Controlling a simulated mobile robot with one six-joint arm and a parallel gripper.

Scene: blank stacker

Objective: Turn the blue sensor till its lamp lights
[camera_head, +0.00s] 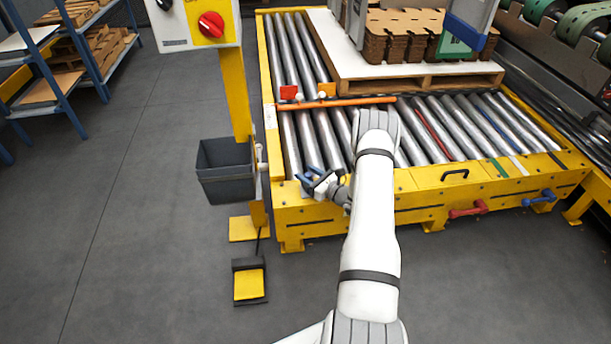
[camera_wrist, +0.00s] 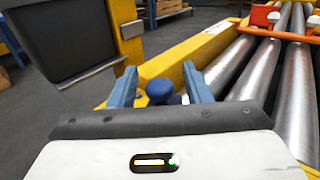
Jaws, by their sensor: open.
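The blue sensor (camera_wrist: 160,91) shows in the wrist view as a dark blue rounded knob at the yellow conveyor frame. It sits between the two blue fingers of my gripper (camera_wrist: 160,84), with a gap in the picture on each side. My gripper is open and holds nothing. In the head view my gripper (camera_head: 308,178) is over the near left corner of the roller conveyor, and I cannot make out the sensor there. I see no lit lamp on the sensor; its lower part is hidden behind my gripper's body.
A dark grey bin (camera_head: 226,172) hangs on the yellow post just left of my gripper. An orange bar (camera_head: 345,102) with red and orange blocks crosses the rollers. A pallet (camera_head: 430,82) with cardboard stacks stands behind. A yellow pedal (camera_head: 249,284) is on the floor.

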